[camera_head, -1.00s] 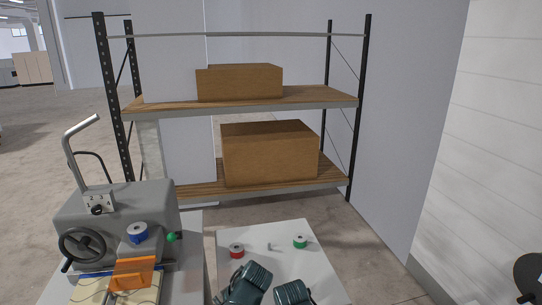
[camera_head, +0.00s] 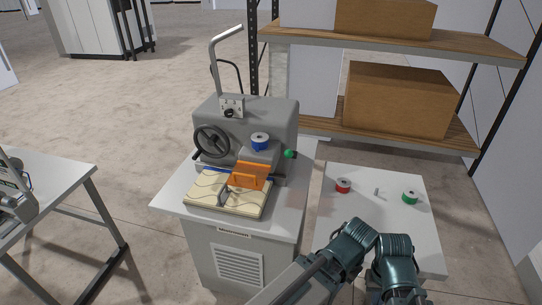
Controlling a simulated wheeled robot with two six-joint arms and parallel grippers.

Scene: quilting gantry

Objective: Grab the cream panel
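The cream panel (camera_head: 208,195) has wavy lines on its face and lies flat at the front of the grey quilting machine (camera_head: 268,120). An orange bracket (camera_head: 245,179) stands over its back right part and hides some of it. A thin grey curved part also crosses the panel near its middle. Dark teal links of my two arms show at the lower right, over the white table. They are well to the right of the panel and apart from it. I cannot see the fingers of either gripper.
The machine has a handwheel (camera_head: 211,142), a blue spool (camera_head: 260,139) and a green knob (camera_head: 290,154). The white table (camera_head: 335,215) holds a red spool (camera_head: 343,186) and a green spool (camera_head: 410,197). A shelf with boxes (camera_head: 398,100) stands behind. Another table (camera_head: 60,190) is at left, with open floor between.

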